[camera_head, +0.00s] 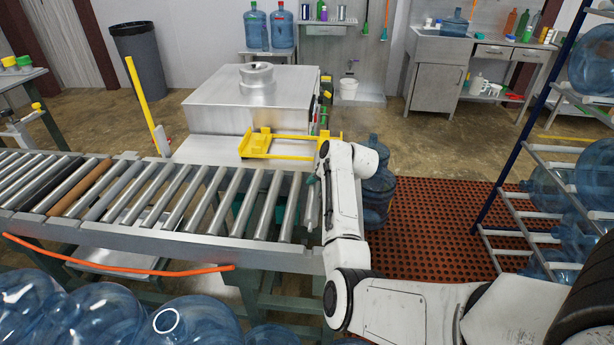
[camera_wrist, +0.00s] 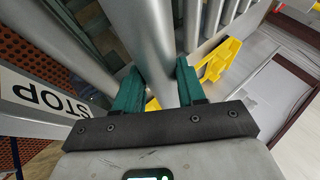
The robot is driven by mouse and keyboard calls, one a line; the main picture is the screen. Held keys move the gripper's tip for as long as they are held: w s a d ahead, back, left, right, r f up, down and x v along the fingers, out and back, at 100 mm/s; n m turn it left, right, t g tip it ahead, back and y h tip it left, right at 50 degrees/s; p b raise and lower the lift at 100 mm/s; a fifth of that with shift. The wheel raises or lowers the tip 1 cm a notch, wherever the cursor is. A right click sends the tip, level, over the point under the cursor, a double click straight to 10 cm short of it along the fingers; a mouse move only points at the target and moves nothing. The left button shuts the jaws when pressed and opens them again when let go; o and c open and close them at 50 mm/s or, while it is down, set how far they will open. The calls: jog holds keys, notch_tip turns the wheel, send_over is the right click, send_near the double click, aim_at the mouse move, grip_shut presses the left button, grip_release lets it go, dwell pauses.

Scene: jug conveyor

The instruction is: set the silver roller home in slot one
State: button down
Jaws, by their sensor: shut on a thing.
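The silver roller (camera_head: 312,207) is at the right end of the roller conveyor, roughly parallel to the other rollers. My gripper (camera_wrist: 158,74) is shut on it, with a teal finger on each side in the wrist view, where the roller (camera_wrist: 148,30) runs up and away between the fingers. In the head view my white arm hides most of the gripper. The conveyor's near side rail (camera_head: 190,245) is grey metal. I cannot tell which slot is slot one or whether the roller's ends sit in the rails.
A yellow bracket (camera_head: 262,143) stands behind the conveyor, before a steel box machine (camera_head: 228,105). Blue jugs (camera_head: 372,200) stand just right of my arm. More jugs (camera_head: 205,318) crowd the front. A blue-posted jug rack (camera_head: 497,188) is at right. A STOP sign (camera_wrist: 40,98) shows in the wrist view.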

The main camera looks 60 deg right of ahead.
jog(key=shift+w+d, duration=0.2)
jog(key=shift+w, duration=0.15)
jog(key=shift+a+p, duration=0.1)
jog(key=shift+p, duration=0.4)
jog(key=shift+s+f+b, duration=0.1)
jog(key=shift+f+b, duration=1.9)
jog(key=shift+f, duration=0.95)
jog(key=shift+f+b, duration=0.9)
jog(key=shift+f, duration=1.2)
jog(key=c, duration=0.7)
grip_release()
jog(key=shift+o, duration=0.6)
jog(key=shift+s+a+f, duration=0.1)
